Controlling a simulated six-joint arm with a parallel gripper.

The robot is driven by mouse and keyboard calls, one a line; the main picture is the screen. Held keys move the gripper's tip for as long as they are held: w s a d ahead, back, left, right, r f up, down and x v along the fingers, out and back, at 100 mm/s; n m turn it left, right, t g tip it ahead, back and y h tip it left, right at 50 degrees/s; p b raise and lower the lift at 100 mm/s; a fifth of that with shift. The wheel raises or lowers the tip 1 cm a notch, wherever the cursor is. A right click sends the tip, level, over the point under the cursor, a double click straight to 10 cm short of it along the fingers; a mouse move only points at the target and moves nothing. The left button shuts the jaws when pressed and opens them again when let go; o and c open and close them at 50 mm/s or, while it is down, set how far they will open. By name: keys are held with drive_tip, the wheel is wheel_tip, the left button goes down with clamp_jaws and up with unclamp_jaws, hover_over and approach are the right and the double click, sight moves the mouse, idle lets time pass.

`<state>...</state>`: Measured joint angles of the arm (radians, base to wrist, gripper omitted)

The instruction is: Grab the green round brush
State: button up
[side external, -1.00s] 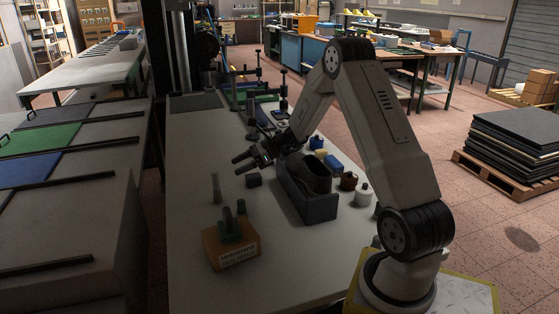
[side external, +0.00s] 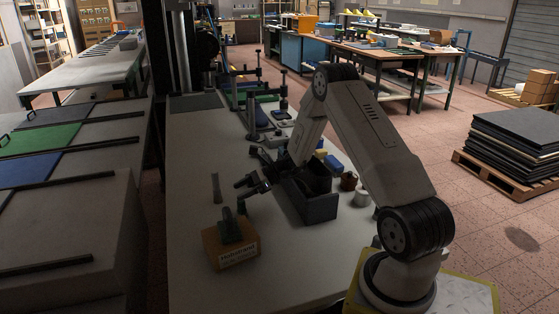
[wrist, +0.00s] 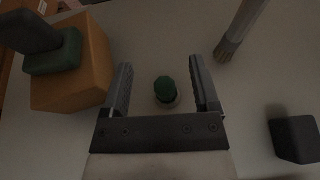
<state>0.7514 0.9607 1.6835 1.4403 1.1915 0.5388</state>
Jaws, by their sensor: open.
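The green round brush (wrist: 165,90) shows in the wrist view from above, as a dark green rounded top with a paler rim below it. It lies between the two fingers of my gripper (wrist: 160,72), with a gap on each side. My gripper is open and empty. In the side view my gripper (side external: 247,188) points down over the table, just behind and right of the wooden block. A small green piece (side external: 242,207) below it there seems to be the brush, partly hidden by the block.
The wooden block (side external: 232,247) with a green-based tool on top stands close beside the brush; it also shows in the wrist view (wrist: 93,75). A grey-handled brush (side external: 215,187) and a dark block (wrist: 295,138) are nearby. A dark holder (side external: 318,208) stands to the right.

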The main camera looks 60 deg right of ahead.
sight(244, 201)
drive_tip(key=shift+f, duration=0.3)
drive_tip(key=shift+f, duration=0.9)
wheel_tip(244, 201, down, 2)
drive_tip(key=shift+x, duration=1.05)
drive_tip(key=shift+w+a, duration=0.3)
drive_tip(key=shift+w, duration=0.05)
drive_tip(key=shift+c, duration=0.2)
clamp_jaws()
